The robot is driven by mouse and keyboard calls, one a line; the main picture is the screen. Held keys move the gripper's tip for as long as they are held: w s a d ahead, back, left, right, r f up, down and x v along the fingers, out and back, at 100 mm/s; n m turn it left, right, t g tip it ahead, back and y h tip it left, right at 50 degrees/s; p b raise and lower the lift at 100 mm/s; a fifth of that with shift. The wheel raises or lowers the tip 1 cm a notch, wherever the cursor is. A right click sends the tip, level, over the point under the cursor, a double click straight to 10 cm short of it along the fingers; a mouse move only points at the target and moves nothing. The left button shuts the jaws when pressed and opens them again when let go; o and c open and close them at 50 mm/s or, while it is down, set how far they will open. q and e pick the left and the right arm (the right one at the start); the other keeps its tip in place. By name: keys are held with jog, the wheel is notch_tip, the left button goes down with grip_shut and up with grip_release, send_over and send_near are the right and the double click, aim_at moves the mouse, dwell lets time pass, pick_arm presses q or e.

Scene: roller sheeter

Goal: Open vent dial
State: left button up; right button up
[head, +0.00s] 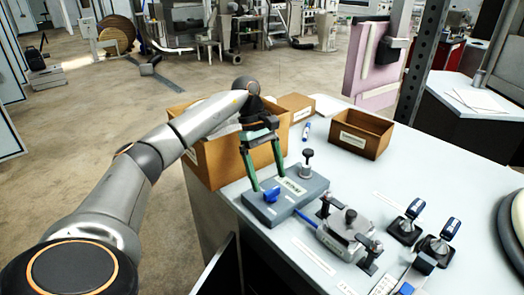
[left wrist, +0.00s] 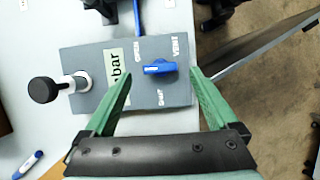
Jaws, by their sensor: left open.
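The vent dial is a blue knob (head: 271,195) on a grey box (head: 300,202) on the bench. In the left wrist view the dial (left wrist: 160,67) lies crosswise on the box face, with OPEN and VENT lettering above it and SHUT below. My left gripper (head: 269,184) has green fingers and comes down over the box. In the left wrist view the left gripper (left wrist: 161,74) is open, with one fingertip on each side of the dial and visible gaps to it. Whether the tips touch the box is unclear. My right gripper is not in view.
A black-topped knob (head: 307,157) stands on the box's far corner. A blue tube leads to a clamped metal block (head: 345,235). Black handled clamps (head: 436,245) stand to the right. A cardboard box (head: 222,158) is behind the arm; an open bin (head: 360,132) is farther back.

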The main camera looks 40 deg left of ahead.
pick_arm(q)
jog(key=p+v, duration=0.1)
jog(key=v, duration=0.8)
jog(key=shift+r, duration=0.25)
jog(key=shift+f, duration=0.1)
